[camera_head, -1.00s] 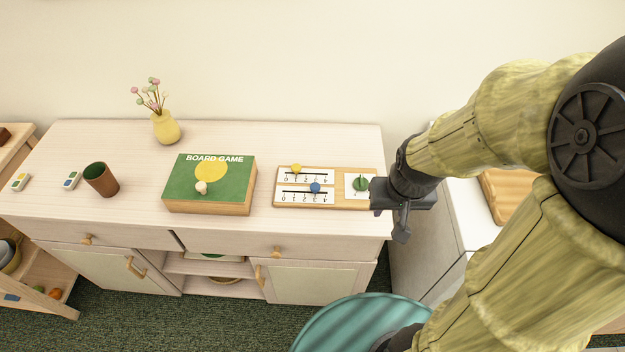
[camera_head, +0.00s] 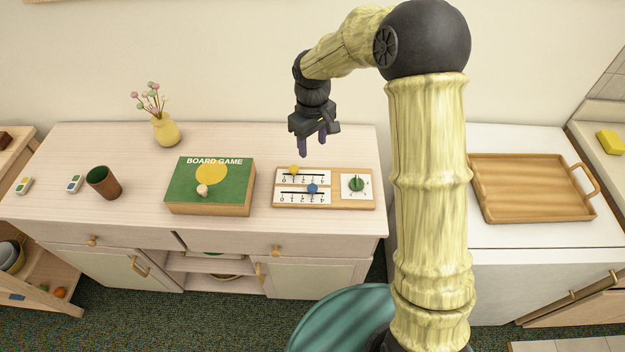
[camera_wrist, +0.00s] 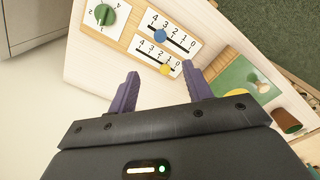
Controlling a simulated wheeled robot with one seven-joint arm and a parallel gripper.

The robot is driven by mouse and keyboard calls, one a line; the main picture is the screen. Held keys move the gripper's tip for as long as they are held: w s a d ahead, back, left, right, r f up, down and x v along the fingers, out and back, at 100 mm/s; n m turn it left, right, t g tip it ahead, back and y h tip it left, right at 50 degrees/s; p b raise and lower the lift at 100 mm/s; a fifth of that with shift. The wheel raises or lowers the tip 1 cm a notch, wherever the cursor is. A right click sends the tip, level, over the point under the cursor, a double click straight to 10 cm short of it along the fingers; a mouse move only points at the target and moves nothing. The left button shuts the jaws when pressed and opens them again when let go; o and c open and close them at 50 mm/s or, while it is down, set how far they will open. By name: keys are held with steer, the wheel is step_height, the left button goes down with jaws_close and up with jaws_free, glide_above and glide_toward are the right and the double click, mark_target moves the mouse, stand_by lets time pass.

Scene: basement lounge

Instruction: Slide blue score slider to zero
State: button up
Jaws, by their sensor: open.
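The score board (camera_head: 355,203) lies on the sideboard with two white numbered tracks. The blue slider (camera_head: 312,188) is on the track nearer me, around the 2 to 3 marks, with the 0 end to its left in the head view. In the wrist view the blue slider (camera_wrist: 160,34) sits near the 3. The yellow slider (camera_head: 293,170) is on the other track near the 1; it also shows in the wrist view (camera_wrist: 165,69). My gripper (camera_head: 312,147) is open and empty, above and behind the board, apart from both sliders.
A green board game box (camera_head: 210,183) stands just left of the board. A green dial (camera_head: 356,184) is at the board's right end. A brown cup (camera_head: 103,182) and yellow vase (camera_head: 166,130) stand farther left. A wooden tray (camera_head: 530,190) is on the right counter.

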mark_target(312, 187)
stand_by(0.3)
step_height(312, 187, down, 17)
steer(key=p, duration=0.3)
steer(key=shift+f, duration=0.2)
stand_by(0.3)
jaws_close()
